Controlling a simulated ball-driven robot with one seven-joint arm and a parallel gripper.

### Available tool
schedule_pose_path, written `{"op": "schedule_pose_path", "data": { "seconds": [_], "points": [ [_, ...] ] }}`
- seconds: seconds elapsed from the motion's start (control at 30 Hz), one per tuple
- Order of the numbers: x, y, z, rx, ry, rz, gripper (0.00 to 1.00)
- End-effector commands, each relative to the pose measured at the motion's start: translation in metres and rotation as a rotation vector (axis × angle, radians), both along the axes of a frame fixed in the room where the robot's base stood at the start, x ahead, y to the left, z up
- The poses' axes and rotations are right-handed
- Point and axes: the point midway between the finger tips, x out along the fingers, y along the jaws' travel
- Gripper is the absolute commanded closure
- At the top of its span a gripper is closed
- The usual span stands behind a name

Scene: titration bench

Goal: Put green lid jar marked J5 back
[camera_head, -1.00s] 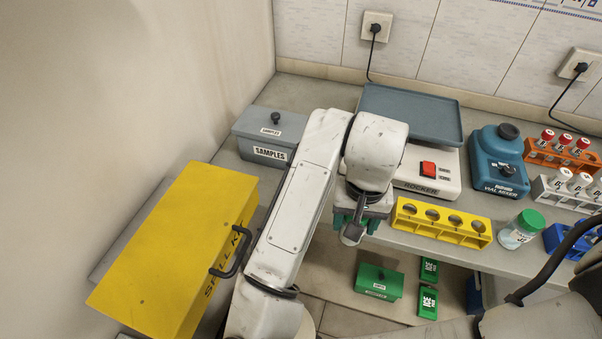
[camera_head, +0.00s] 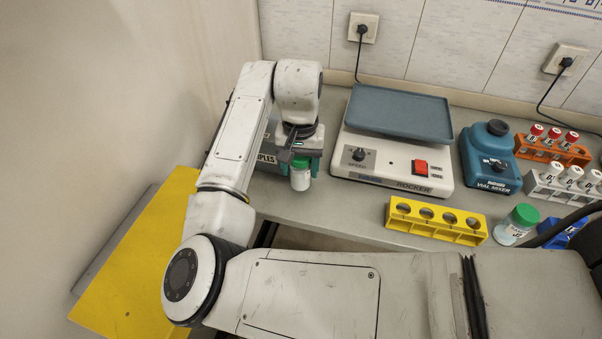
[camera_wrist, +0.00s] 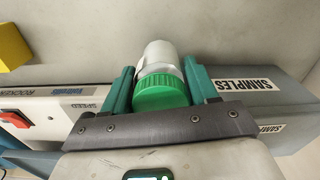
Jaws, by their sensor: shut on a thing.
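A jar with a green lid (camera_head: 301,164) and a pale body is in my gripper (camera_wrist: 160,84), beside the grey SAMPLES box and left of the rocker. In the wrist view its green lid (camera_wrist: 160,93) sits between the two teal fingers, which are shut on it. No mark on this jar can be read. It looks upright, near the bench top; I cannot tell whether it touches. Another green-lid jar (camera_head: 517,225) stands at the right, beside the yellow rack; its label is too small to read surely.
The grey SAMPLES box (camera_wrist: 262,100) is close to my gripper, partly hidden in the head view. The rocker (camera_head: 392,160) stands to the right. Further right are a yellow rack (camera_head: 436,222), the vial mixer (camera_head: 490,165) and tube racks. Bench between jar and yellow rack is clear.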

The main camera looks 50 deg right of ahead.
Motion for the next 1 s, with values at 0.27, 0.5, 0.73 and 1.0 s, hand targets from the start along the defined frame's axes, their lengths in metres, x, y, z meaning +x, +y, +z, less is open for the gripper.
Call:
{"op": "schedule_pose_path", "data": {
  "seconds": [0.27, 0.5, 0.73, 1.0],
  "points": [
    [-0.0029, 0.0013, -0.0148, 0.001, 0.002, -0.001, 0.85],
    [-0.0033, 0.0014, -0.0154, 0.001, 0.003, -0.001, 0.86],
    [-0.0033, 0.0015, -0.0179, 0.002, 0.003, -0.001, 0.29],
    [-0.0033, 0.0015, -0.0179, 0.002, 0.002, -0.001, 0.17]
  ]
}}
